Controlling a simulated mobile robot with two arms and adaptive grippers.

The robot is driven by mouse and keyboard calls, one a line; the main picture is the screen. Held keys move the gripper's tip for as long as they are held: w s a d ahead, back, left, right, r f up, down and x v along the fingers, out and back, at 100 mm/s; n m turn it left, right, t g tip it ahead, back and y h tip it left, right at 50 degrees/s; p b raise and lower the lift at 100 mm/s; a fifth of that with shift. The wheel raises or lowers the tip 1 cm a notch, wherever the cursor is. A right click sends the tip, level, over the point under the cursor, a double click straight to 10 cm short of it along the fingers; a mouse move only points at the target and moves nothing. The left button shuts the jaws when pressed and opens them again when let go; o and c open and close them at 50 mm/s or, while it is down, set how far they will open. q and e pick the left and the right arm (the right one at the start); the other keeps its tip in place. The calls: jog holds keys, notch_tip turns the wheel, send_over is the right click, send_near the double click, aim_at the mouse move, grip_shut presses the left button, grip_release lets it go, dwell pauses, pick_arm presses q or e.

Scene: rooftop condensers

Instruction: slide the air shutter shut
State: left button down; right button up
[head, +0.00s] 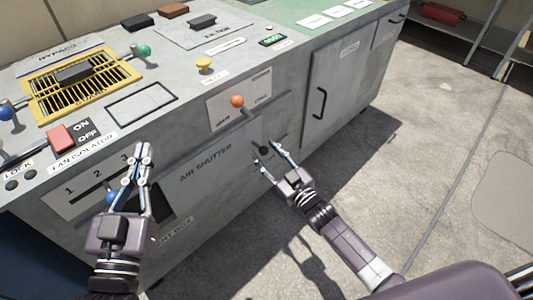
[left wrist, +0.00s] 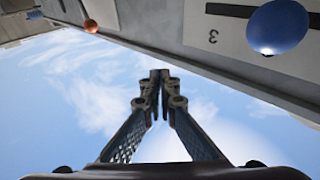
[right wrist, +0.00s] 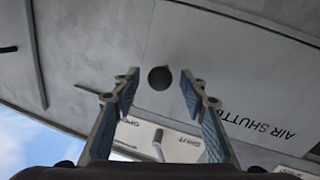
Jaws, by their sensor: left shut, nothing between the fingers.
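The air shutter (head: 207,170) is a grey panel on the cabinet front, lettered AIR SHUTTER; it also shows in the right wrist view (right wrist: 215,60). A dark gap (head: 175,207) shows at its lower left end. Its round black knob (head: 263,149) is near its right end. My right gripper (head: 266,154) is open and faces the panel. In the right wrist view the knob (right wrist: 160,78) appears between the spread fingertips, with space on both sides. My left gripper (head: 141,150) is shut and empty, in front of the cabinet's left part; its fingertips meet in the left wrist view (left wrist: 160,76).
An orange-knobbed lever (head: 237,101) is on a plate above the shutter. A blue knob (left wrist: 277,27) on the numbered plate is near my left gripper. A cabinet door handle (head: 320,102) stands out to the right. The floor (head: 440,150) at right is clear.

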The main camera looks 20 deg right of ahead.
jog(key=shift+c, duration=0.5)
grip_shut()
